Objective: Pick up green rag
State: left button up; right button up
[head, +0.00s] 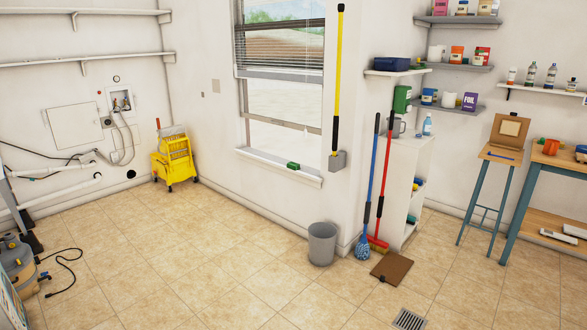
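No clearly recognisable green rag shows in the head view. A small dark green item (293,166) lies on the window sill; it looks blocky, and I cannot tell whether it is a folded rag. A larger green object (402,98) is by the wall corner below the small blue box; it looks more like a container. Neither of my grippers is in view.
A yellow mop bucket with wringer (174,160) stands at the back wall. A grey bin (322,243), a blue mop (363,246) and a red broom (378,243) stand near the corner. A vacuum (17,262) is at left. The middle floor (200,240) is clear.

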aim_at(292, 165)
jog(key=i+u, duration=0.4)
jog(key=i, duration=1.7)
